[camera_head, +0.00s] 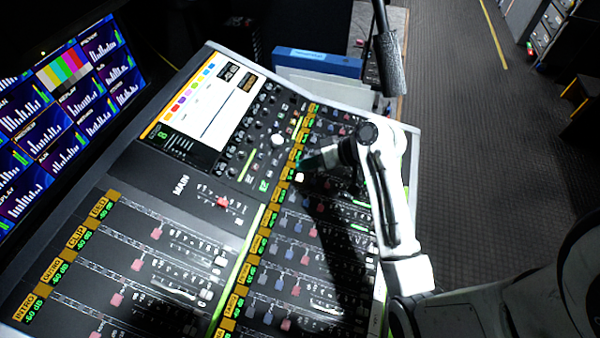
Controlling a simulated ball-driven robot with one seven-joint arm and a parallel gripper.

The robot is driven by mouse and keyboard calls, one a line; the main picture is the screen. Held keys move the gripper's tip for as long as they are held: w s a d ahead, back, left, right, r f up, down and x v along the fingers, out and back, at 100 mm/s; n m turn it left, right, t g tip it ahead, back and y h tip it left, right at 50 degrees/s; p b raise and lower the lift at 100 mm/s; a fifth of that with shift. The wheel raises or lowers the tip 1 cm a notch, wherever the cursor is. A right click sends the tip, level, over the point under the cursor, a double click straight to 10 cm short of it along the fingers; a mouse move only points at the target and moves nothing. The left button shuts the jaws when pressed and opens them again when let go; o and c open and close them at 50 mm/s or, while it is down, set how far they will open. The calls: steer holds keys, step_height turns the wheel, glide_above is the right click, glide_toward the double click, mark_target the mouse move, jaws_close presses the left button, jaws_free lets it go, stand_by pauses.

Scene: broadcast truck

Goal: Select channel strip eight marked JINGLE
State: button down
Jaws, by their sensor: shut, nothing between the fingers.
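The mixing console (150,190) fills the middle of the head view, tilted in the picture. A column of amber strip labels with green readouts (262,232) runs down its middle; they are too small for me to read, so I cannot tell which is JINGLE. The larger labels at lower left read BED, CLIP, OUTRO and INTRO. My gripper (304,166) is shut and empty over the upper part of the label column, just above a lit whitish button (299,177). I cannot tell whether it touches the panel. My wrist and its shadow hide nearby controls.
The console screen (205,100) shows colored tabs and a green figure like an 8. A monitor wall (70,95) stands at left. A blue binder (318,62) and a microphone on a boom (390,65) are behind the console. Dark floor (470,150) lies open at right.

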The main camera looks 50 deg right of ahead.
steer(key=r+p, duration=0.2)
steer(key=r, duration=0.1)
steer(key=shift+s+d+r+p, duration=0.1)
steer(key=shift+s+r+p, duration=0.15)
steer(key=shift+p, duration=0.15)
stand_by(0.6)
